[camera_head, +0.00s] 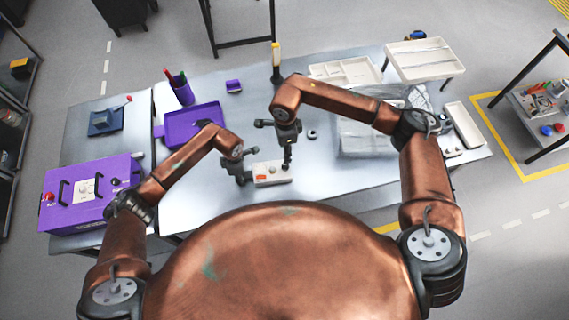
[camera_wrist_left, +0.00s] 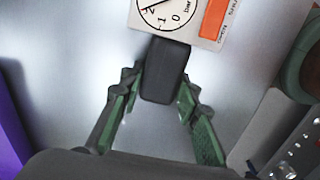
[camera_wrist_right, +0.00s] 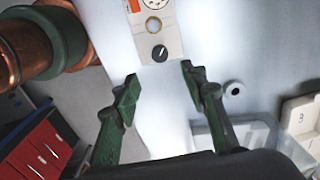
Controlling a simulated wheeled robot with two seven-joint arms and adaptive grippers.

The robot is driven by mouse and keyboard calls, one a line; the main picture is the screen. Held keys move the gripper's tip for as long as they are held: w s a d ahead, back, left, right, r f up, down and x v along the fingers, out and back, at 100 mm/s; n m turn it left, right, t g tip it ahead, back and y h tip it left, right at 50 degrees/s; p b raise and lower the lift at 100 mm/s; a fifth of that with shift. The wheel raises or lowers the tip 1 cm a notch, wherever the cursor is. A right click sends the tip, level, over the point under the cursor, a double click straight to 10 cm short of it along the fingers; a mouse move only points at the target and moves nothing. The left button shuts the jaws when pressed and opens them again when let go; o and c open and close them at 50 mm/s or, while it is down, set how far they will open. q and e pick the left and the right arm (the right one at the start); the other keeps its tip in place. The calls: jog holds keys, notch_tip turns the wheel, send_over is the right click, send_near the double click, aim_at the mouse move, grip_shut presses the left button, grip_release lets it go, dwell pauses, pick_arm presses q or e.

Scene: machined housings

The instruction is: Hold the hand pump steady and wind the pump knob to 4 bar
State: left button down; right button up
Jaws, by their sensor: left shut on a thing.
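The hand pump (camera_head: 272,180) is a pale box with an orange label, lying near the table's front edge. Its round dial (camera_wrist_left: 170,14) shows at the top of the left wrist view, partly cut off; the dark needle seems near the 2. My left gripper (camera_wrist_left: 160,90) is shut on the pump's black handle (camera_wrist_left: 166,66). The black pump knob (camera_wrist_right: 160,53) with a white mark shows in the right wrist view, beside a brass-ringed round part. My right gripper (camera_wrist_right: 160,82) is open and empty, its fingertips short of the knob, apart from it.
A purple tray (camera_head: 216,110) and a purple cup (camera_head: 183,93) with pens stand left of the pump. Pale trays (camera_head: 343,73) and a clear bin (camera_head: 362,143) stand to the right. A small dark ring (camera_head: 312,134) lies between. A yellow-topped bottle (camera_head: 276,62) stands behind.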

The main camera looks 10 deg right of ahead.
aim_at(285, 165)
notch_tip(285, 165, down, 12)
jog(key=shift+r, duration=0.2)
dwell(0.4)
grip_shut()
